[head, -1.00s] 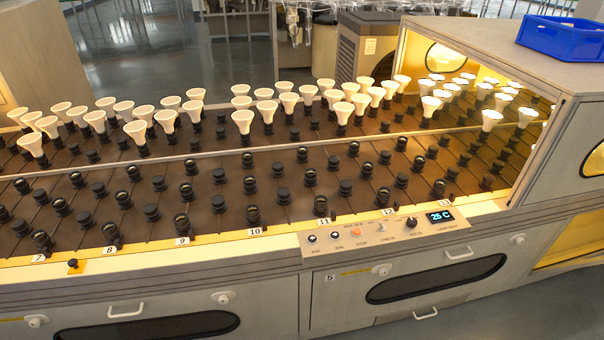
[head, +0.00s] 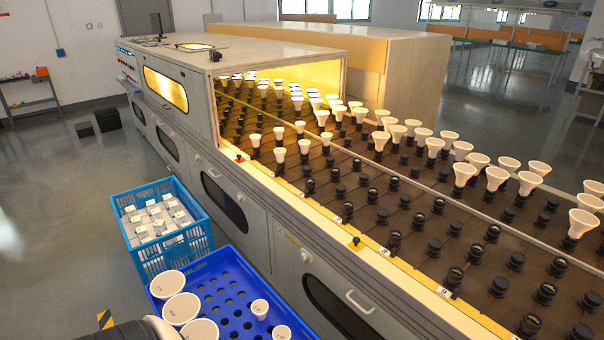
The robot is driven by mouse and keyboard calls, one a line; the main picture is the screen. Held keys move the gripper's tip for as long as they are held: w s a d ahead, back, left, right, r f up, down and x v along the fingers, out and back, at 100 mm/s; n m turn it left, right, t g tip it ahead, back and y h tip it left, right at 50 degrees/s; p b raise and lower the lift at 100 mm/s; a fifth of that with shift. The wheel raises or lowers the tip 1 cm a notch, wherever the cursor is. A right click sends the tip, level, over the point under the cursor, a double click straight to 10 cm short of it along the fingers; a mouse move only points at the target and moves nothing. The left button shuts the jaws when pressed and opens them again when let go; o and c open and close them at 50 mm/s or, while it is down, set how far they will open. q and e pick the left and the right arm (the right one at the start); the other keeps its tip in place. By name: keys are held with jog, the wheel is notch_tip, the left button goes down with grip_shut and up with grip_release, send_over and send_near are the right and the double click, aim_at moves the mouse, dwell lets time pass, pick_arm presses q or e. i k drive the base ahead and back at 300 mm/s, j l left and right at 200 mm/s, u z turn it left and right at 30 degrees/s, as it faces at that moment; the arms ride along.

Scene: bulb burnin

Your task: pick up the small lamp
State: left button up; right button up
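Small white cone lamps (head: 279,154) stand upright in dark sockets on the near side of the burn-in bed, just outside the lit tunnel. Larger white lamps (head: 463,174) fill sockets along the far side. In the blue tray at the bottom, two small lamps, one at the right (head: 260,308) and one lower (head: 281,332), sit near larger white lamps (head: 172,284). Which small lamp the task means cannot be told. Neither gripper is in view.
A blue crate (head: 172,253) of white boxes stands on the floor behind the blue tray (head: 228,264). The long grey machine side (head: 248,225) runs along their right. Many near sockets (head: 454,276) are empty.

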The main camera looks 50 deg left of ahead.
aim_at(259, 307)
jog(key=u, duration=1.85)
jog(key=i+j, duration=0.1)
jog(key=j, duration=0.6)
jog(key=i+j+z, duration=0.15)
jog(key=j, duration=1.25)
jog(key=i+z, duration=0.05)
